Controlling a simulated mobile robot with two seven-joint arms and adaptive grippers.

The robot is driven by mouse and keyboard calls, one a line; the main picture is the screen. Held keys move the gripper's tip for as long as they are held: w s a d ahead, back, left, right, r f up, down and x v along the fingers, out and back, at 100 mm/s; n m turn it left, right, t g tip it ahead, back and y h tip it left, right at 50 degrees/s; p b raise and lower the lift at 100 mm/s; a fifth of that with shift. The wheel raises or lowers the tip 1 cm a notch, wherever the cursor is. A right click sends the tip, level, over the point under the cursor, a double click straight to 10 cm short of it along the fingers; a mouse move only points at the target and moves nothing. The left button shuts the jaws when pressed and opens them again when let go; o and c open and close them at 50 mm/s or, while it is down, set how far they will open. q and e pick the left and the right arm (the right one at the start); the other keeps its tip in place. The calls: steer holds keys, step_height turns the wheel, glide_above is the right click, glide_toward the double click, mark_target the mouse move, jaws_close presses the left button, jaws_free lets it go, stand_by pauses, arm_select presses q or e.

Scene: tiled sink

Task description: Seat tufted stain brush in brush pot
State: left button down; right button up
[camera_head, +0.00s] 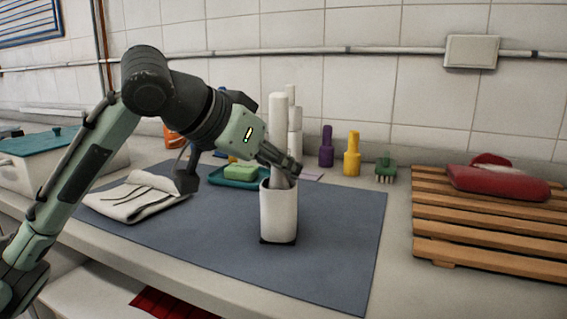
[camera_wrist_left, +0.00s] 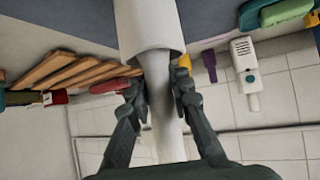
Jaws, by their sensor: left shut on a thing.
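The tufted stain brush (camera_head: 278,122) shows as a pale, thick handle standing nearly upright, its lower part narrowing into the mouth of the white brush pot (camera_head: 279,218). The pot stands upright on the blue-grey mat. My left gripper (camera_head: 290,172) is shut on the brush just above the pot's rim. In the left wrist view the fingers (camera_wrist_left: 161,84) lie on both sides of the brush (camera_wrist_left: 165,125), and the pot (camera_wrist_left: 148,22) is at the top. The brush's lower end is hidden inside the pot, so I cannot tell how deep it sits. My right gripper is out of view.
A teal tray (camera_head: 220,181) with a green block and a folded cloth (camera_head: 135,197) lie left. Purple (camera_head: 326,150) and yellow (camera_head: 352,157) bottles and a slatted wooden rack (camera_head: 470,224) are right. The mat's right front (camera_head: 335,255) is clear.

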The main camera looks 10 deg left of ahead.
arm_select(q)
steer(key=shift+f, duration=0.15)
steer(key=c, duration=1.3)
jaws_free()
steer(key=shift+f, duration=0.15)
steer(key=v, duration=1.2)
